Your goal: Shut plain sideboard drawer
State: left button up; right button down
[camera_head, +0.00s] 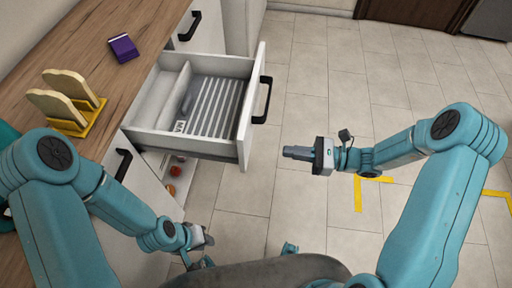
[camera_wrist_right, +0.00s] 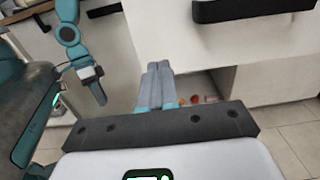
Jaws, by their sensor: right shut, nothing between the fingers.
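The white sideboard drawer (camera_head: 163,143) stands pulled out from the sideboard in the head view, with a black bar handle (camera_head: 262,101) on its front. Inside it are a ribbed grey-white insert and a dark object. In the right wrist view the drawer front (camera_wrist_right: 185,35) and its handle (camera_wrist_right: 255,8) show at the top. My right gripper (camera_head: 284,153) is shut and empty, in front of the drawer and to its right, apart from it. Its closed fingers show in the wrist view (camera_wrist_right: 156,82). My left gripper (camera_head: 208,241) is low near the sideboard; its fingers are too unclear to judge.
The wooden top (camera_head: 95,50) holds a purple box (camera_head: 123,48) and a yellow rack (camera_head: 75,120) with pale boards. Other black handles show on the sideboard (camera_head: 189,25). Small reddish items (camera_head: 171,190) sit in an opening below the drawer. Tiled floor is free at the right.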

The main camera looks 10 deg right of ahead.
aim_at(248, 147)
pick_arm(q)
jog(key=shift+d, duration=0.3)
pick_arm(e)
jog(key=x, duration=0.9)
jog(key=shift+a+f, duration=0.1)
jog(key=shift+a, duration=0.05)
